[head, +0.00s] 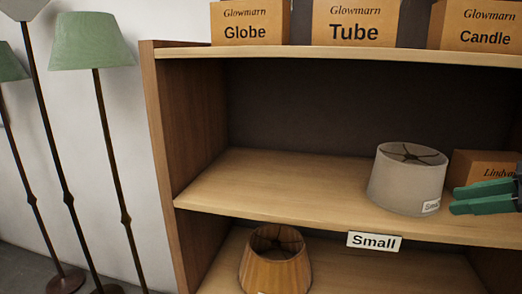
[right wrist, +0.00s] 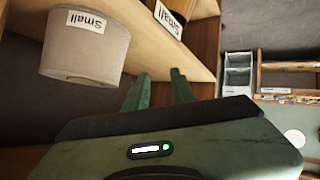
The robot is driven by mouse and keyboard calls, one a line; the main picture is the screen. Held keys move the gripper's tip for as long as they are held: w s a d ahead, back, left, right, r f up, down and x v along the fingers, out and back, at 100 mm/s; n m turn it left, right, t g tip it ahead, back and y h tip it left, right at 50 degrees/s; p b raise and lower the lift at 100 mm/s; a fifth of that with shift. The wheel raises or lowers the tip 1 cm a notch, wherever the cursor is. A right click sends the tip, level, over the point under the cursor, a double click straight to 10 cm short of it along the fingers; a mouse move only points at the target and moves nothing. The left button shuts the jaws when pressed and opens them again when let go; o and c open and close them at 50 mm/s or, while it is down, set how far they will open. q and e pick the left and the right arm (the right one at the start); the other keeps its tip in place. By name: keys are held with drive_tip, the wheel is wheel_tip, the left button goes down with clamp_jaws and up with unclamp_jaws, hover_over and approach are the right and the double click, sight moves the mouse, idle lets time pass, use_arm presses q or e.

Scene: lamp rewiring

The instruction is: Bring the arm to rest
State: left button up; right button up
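My right gripper (head: 458,199) is at the right edge of the head view, in front of the middle shelf. Its two green fingers are apart with nothing between them; they also show in the right wrist view (right wrist: 160,75). A grey-white lampshade (head: 406,182) with a "Small" tag stands upright on the middle shelf, just left of the fingertips. In the right wrist view the same lampshade (right wrist: 84,48) is left of the fingers, apart from them. My left gripper is not in view.
The middle shelf (head: 260,185) is bare left of the lampshade. A "Lindy..." box (head: 480,165) stands behind my gripper. A "Small" label (head: 374,242) is on the shelf edge. An orange-brown shade (head: 275,262) sits below. Boxes line the top; floor lamps (head: 92,42) stand left.

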drive_tip(key=w+a+r+n+t+y, duration=0.15)
drive_tip(key=a+n+t+y, duration=0.3)
drive_tip(key=a+y, duration=0.75)
drive_tip(key=w+d+f+m+t+h, duration=0.35)
drive_tip(key=f+m+t+h, duration=0.55)
drive_tip(key=m+h, duration=0.5)
drive_tip(key=s+d+f+m+g+h, duration=0.2)
drive_tip(key=f+g+h, duration=0.15)
drive_tip(key=f, duration=0.45)
drive_tip(key=s+d+f+m+g+h, duration=0.25)
drive_tip(key=f+h, duration=0.25)
drive_tip(key=f, duration=0.4)
drive_tip(key=s+a+f+n+g+y, duration=0.2)
drive_tip(key=s+a+f+g, duration=0.45)
drive_tip(key=s+f, duration=0.5)
drive_tip(key=s+a+f+n+g+y, duration=0.25)
drive_tip(key=s+a+f+g, duration=0.35)
drive_tip(key=s+f, duration=0.55)
wheel_tip(320, 180, down, 23)
drive_tip(key=s+g, duration=0.2)
drive_tip(key=s+d+f, duration=0.2)
drive_tip(key=s+f, duration=0.6)
drive_tip(key=s+d+f+g+h, duration=0.1)
drive_tip(key=s+d+f, duration=0.1)
drive_tip(key=s+f, duration=0.6)
drive_tip(key=shift+s+f, duration=0.4)
drive_tip(key=shift+f, duration=0.1)
